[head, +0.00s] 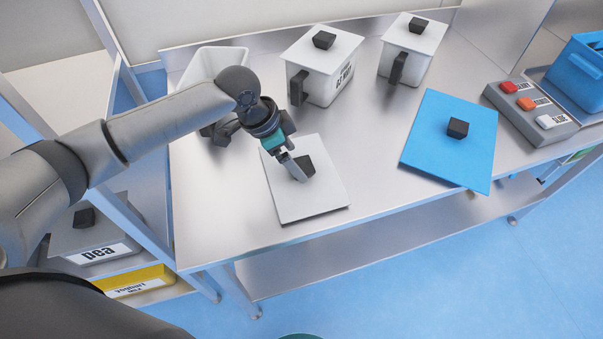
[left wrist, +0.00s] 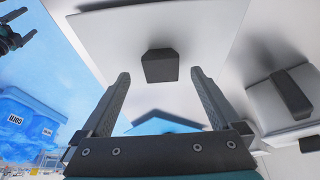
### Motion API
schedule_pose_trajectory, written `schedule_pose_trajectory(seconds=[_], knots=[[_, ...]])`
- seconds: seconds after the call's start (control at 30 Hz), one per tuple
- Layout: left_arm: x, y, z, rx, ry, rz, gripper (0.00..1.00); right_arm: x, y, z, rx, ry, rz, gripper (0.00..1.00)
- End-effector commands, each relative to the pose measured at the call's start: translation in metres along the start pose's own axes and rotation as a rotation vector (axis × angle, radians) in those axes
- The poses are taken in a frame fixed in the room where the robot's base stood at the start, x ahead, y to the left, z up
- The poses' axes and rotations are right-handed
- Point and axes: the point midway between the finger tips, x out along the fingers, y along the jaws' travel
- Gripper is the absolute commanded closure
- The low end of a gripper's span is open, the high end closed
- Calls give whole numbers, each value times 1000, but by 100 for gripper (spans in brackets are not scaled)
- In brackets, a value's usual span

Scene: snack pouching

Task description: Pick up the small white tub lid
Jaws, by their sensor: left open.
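The small white tub lid (head: 300,206) lies flat on the steel table, with a black block knob (head: 308,166) at its middle. In the left wrist view the lid (left wrist: 205,30) fills the upper middle, and its knob (left wrist: 160,66) shows just beyond and between the fingertips. My left gripper (head: 300,172) is over the lid, its fingers at the knob in the head view. In the left wrist view the fingers (left wrist: 160,80) stand apart with nothing held. My right gripper (left wrist: 22,28) seems to show at the upper left of the left wrist view, its fingers apart.
An open white tub (head: 222,50) stands behind my left arm. Two lidded white tubs (head: 325,82) (head: 407,66) stand at the back. A blue lid (head: 450,150) lies to the right, beside a grey button box (head: 535,112). Bare table separates the two lids.

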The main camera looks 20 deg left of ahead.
Motion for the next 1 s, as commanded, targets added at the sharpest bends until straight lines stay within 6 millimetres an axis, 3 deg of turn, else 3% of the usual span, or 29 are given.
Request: schedule_pose_trajectory(seconds=[0.2,0.5,1.0], knots=[[29,-1,-2,1,-1,0,3,6,-2,0,1,1,-2,0],[32,-1,-2,1,0,-1,4,6,-2,1,1,0,-2,0],[32,-1,-1,1,0,-1,60,6,-2,4,2,-6,-2,0]])
